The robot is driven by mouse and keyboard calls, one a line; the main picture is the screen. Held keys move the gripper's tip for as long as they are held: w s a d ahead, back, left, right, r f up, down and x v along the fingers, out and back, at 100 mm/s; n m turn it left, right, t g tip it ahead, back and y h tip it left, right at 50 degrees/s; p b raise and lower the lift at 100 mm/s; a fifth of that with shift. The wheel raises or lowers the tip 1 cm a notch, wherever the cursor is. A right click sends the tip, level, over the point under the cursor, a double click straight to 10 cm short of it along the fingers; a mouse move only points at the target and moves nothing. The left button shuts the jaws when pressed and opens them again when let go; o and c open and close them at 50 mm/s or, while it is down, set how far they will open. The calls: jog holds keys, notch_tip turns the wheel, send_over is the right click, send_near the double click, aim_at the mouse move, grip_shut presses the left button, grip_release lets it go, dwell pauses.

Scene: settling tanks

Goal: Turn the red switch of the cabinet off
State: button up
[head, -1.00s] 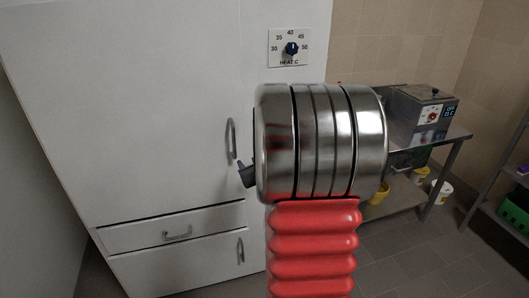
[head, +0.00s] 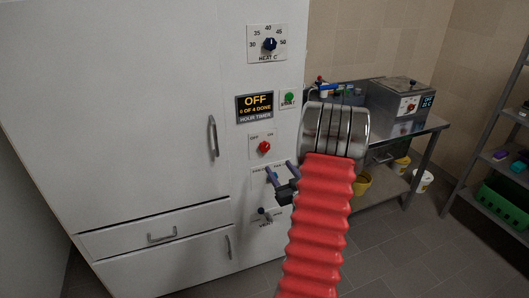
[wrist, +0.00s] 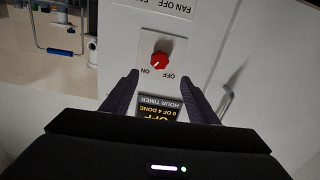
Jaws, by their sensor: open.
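The red switch (head: 264,148) is a small round knob on a pale plate on the white cabinet (head: 150,90), with OFF marked at its left and ON at its right. In the wrist view the red switch (wrist: 160,60) appears upside down, just beyond and between my fingertips. I cannot tell for sure which mark it points to. My gripper (head: 279,167) is open and empty, a little below the switch in the head view. In the wrist view my gripper (wrist: 160,74) has its fingers apart, not visibly touching the knob.
A fan control plate, partly hidden, and another dark knob (head: 264,213) lie below. A cabinet handle (head: 213,136) stands out at left.

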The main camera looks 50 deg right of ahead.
aim_at(265, 148)
jog(key=x, duration=1.4)
jog(key=shift+c, duration=0.5)
